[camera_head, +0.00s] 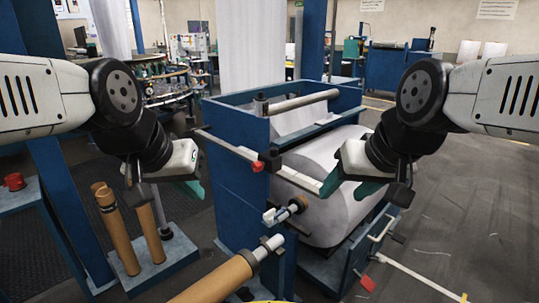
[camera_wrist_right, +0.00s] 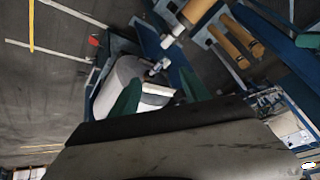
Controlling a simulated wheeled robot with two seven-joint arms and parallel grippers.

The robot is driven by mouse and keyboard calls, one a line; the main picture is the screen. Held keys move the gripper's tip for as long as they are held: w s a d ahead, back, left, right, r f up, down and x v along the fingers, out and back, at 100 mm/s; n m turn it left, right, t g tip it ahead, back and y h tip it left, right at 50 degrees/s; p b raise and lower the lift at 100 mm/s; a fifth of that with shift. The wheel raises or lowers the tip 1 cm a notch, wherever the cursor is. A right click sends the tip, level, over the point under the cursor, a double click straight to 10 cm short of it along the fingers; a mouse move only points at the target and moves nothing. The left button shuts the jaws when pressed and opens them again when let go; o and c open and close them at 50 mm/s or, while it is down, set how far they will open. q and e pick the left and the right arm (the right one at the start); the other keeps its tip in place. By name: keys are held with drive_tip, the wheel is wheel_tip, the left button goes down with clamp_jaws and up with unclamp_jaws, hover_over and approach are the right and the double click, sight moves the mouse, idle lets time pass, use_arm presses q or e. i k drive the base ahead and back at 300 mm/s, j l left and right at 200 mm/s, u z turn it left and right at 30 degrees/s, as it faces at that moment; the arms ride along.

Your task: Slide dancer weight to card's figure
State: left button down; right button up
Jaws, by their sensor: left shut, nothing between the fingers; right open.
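A long bar (camera_head: 228,144) slants across the front of the blue machine frame. A dark block (camera_head: 269,160) with a red knob (camera_head: 258,166) sits partway along it and looks like the dancer weight. Right of the block the bar has a pale stretch (camera_head: 298,179). My right gripper (camera_head: 352,188) is open, with teal fingers, near the bar's right end; I cannot tell whether it touches. Its fingers also show in the wrist view (camera_wrist_right: 160,95), with the white roll beyond. My left gripper (camera_head: 197,190) is shut and empty, left of the frame. I cannot make out a card with a figure.
A large white fabric roll (camera_head: 325,204) sits in the blue frame (camera_head: 237,170). A brown tube (camera_head: 215,281) lies in the front. Brown tubes (camera_head: 150,232) stand on a blue base at left. A red tag (camera_head: 367,284) hangs low at right. Grey floor (camera_head: 460,225) is open at right.

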sight(273, 161)
drive_tip(key=i+l, duration=0.25)
drive_tip(key=l, duration=0.4)
drive_tip(key=i+l, duration=0.2)
drive_tip(key=l, duration=0.4)
drive_tip(key=i+l, duration=0.25)
drive_tip(key=l, duration=0.4)
drive_tip(key=i+l, duration=0.2)
drive_tip(key=l, duration=0.45)
drive_tip(key=i+l, duration=0.25)
drive_tip(key=l, duration=0.4)
drive_tip(key=i+l, duration=0.25)
drive_tip(key=l, duration=0.35)
drive_tip(key=i+l, duration=0.2)
drive_tip(key=l, duration=0.45)
drive_tip(key=i+l, duration=0.25)
drive_tip(key=l, duration=0.4)
drive_tip(key=k+j+u, duration=0.15)
drive_tip(key=j, duration=0.85)
drive_tip(key=k+j+u, duration=0.15)
drive_tip(key=j, duration=0.85)
drive_tip(key=j+u, duration=0.15)
drive_tip(key=j, duration=0.9)
